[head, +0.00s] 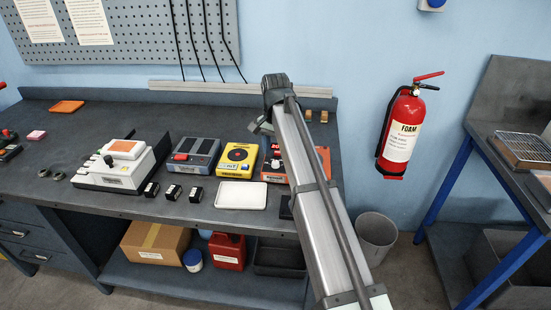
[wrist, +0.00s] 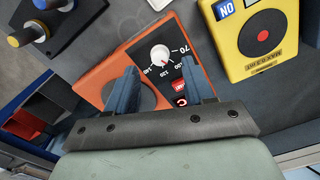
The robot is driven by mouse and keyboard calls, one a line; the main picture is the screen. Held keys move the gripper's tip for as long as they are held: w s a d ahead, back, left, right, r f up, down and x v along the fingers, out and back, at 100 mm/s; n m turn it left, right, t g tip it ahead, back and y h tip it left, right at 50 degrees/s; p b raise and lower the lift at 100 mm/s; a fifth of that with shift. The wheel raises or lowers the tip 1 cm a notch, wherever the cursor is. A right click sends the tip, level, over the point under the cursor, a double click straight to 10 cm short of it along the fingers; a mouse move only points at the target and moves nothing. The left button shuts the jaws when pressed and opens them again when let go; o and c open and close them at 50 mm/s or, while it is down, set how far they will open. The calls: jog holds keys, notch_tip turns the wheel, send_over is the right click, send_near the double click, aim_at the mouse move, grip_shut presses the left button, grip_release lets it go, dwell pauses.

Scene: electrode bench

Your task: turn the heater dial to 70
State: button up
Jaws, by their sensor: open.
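The heater is an orange box with a black panel; in the wrist view its orange top (wrist: 105,75) shows, with a grey round plate (wrist: 136,97). A white dial (wrist: 160,54) sits on the panel, ringed by numbers including 70, 100 and 140. Its pointer setting is too small to read surely. My gripper (wrist: 160,72) is open over the heater, its two blue fingers apart on either side of the dial's near side. Touch cannot be told.
A yellow device (head: 238,160) stands left of the heater, with a grey device (head: 195,155) beyond it. A white tray (head: 241,195) lies in front. A dark box with blue and yellow knobs (wrist: 40,30) is close to the heater in the wrist view.

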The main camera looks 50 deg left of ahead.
aim_at(276, 161)
jog(key=shift+f, duration=1.9)
jog(key=shift+c, duration=0.5)
grip_shut()
